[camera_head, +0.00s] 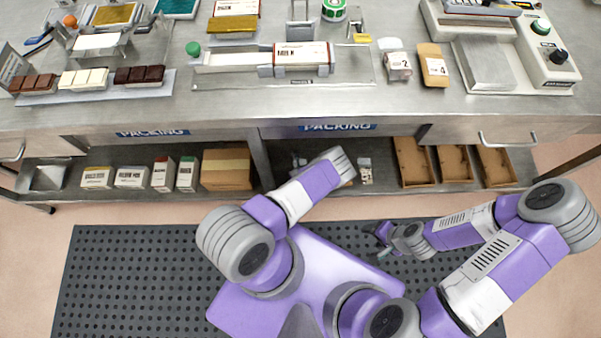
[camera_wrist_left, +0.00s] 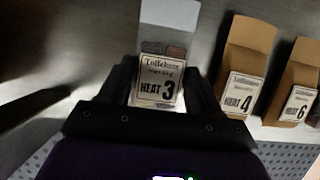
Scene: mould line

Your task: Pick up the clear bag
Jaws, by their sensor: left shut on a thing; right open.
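The clear bag (camera_wrist_left: 163,48) stands upright in the left wrist view, with brown pieces inside and a white label reading HEAT 3. My left gripper (camera_wrist_left: 162,85) has its dark fingers on both sides of it and is shut on it. In the head view my left arm reaches to the shelf under the table, and its wrist hides the fingers. A small brown-and-white item (camera_head: 366,171) shows just right of that wrist; I cannot tell if it is the same bag. My right gripper (camera_head: 379,243) is open and empty above the dark mat.
A brown box (camera_head: 226,168) and several small boxes stand left. The table edge (camera_head: 220,125) overhangs the shelf. The mat (camera_head: 130,280) is clear at left.

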